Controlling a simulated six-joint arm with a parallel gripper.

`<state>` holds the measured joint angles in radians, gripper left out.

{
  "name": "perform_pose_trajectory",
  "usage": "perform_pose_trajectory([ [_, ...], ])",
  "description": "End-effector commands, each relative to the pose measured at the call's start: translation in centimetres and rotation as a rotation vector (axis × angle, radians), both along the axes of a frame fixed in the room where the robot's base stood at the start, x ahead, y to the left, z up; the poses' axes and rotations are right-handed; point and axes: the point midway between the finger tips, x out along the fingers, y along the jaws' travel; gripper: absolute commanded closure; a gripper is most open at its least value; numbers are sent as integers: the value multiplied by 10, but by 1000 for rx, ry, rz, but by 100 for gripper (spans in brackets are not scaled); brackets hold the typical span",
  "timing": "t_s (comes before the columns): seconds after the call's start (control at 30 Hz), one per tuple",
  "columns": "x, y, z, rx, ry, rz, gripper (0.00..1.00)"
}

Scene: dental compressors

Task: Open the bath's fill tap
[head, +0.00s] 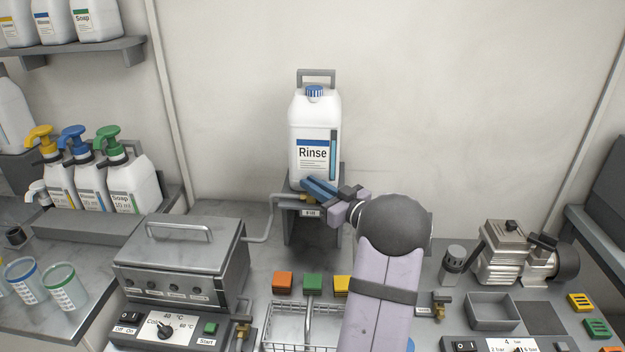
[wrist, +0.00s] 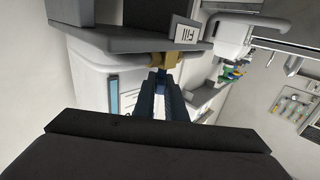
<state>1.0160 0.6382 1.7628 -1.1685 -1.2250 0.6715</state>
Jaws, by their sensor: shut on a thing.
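The fill tap (wrist: 165,60) is a small brass fitting beside the "Fill" label (wrist: 185,32) in the wrist view. In the head view it is mostly hidden behind my fingers, below the white Rinse jug (head: 313,128) on its grey stand. My gripper (head: 309,183) reaches in from the right with its blue fingers. The fingers also show in the wrist view (wrist: 165,80), shut on the tap. The tap's handle angle is hard to make out. The bath (head: 180,262) is the grey lidded metal box at left; a pipe (head: 262,231) runs to it from the stand.
Coloured blocks (head: 312,282) and a wire basket (head: 290,322) lie in front of the stand. Pump bottles (head: 92,185) stand on a ledge at left. A compressor (head: 507,252) and a grey tray (head: 492,311) are at right. The wall behind the jug is bare.

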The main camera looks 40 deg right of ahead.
Motion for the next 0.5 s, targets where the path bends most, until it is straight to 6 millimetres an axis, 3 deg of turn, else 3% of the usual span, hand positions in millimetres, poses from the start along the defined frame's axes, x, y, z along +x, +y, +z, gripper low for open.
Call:
perform_pose_trajectory([
  [0.5, 1, -3, 0, 0, -3, 352, 100],
])
